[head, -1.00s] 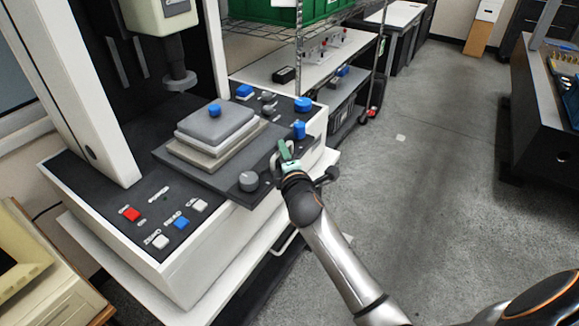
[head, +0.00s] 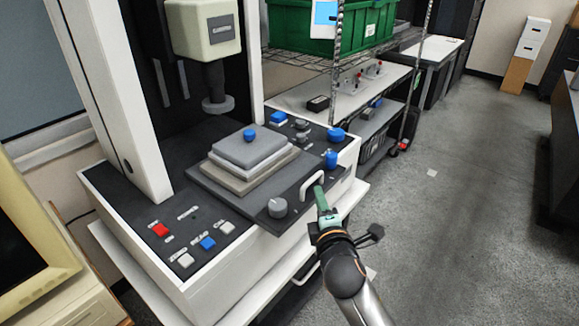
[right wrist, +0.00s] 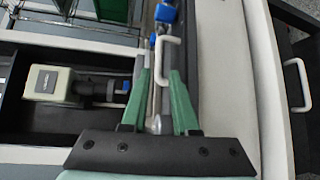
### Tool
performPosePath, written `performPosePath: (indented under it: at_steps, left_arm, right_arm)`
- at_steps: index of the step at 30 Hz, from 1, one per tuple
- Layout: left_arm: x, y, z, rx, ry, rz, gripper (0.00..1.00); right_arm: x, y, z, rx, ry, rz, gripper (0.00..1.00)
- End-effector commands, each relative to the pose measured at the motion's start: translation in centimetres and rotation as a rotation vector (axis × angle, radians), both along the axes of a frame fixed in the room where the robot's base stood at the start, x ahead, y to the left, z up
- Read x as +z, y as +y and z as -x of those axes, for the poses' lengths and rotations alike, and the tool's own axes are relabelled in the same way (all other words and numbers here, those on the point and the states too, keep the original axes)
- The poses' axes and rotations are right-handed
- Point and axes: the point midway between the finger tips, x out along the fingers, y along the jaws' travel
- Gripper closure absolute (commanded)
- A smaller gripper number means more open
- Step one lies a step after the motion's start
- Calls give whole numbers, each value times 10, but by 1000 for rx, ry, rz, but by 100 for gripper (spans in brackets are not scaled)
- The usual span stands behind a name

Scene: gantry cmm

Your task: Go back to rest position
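My right gripper (head: 320,192) is just in front of the white stage handle (head: 307,184) of the measuring machine, on its front right side. In the right wrist view its two green fingers (right wrist: 160,78) stand apart with a gap between them. The white handle (right wrist: 168,40) shows at and beyond the fingertips there. The gripper looks empty, though I cannot tell whether a finger touches the handle. My left gripper is not in view.
The machine's dark stage (head: 225,185) carries a stacked grey block (head: 250,150) with a blue knob. Red, blue and white buttons (head: 208,243) sit at front left. A wire shelf with a green crate (head: 350,25) stands behind. Grey floor (head: 450,230) is open at right.

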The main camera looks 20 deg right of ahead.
Motion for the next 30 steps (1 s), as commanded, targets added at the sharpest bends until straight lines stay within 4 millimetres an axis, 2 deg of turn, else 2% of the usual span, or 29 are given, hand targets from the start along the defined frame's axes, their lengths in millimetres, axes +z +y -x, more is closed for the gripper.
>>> performPosePath:
  at_steps: [3,5,8,11,12,15,19,21,24,27,30]
  left_arm:
    - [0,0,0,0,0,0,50]
    - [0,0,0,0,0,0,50]
    - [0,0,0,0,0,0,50]
    - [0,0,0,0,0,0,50]
    - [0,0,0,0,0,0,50]
    - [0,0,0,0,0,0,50]
    - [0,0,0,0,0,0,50]
    - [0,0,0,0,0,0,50]
    - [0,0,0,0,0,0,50]
    - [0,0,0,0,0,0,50]
    - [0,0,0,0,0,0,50]
  right_arm:
    - [-2,0,1,2,3,-7,72]
    - [-11,3,3,7,13,-37,72]
    - [-45,12,17,28,52,-173,72]
    - [-100,29,47,35,125,-424,72]
    - [-124,36,64,26,159,-545,72]
    - [-177,54,111,-31,247,-856,72]
    - [-227,72,173,-166,339,-1214,72]
    - [-244,78,200,-244,370,-1360,72]
    - [-258,84,226,-331,396,-1501,72]
    - [-263,87,238,-374,403,-1568,72]
    - [-264,87,240,-383,404,-1582,72]
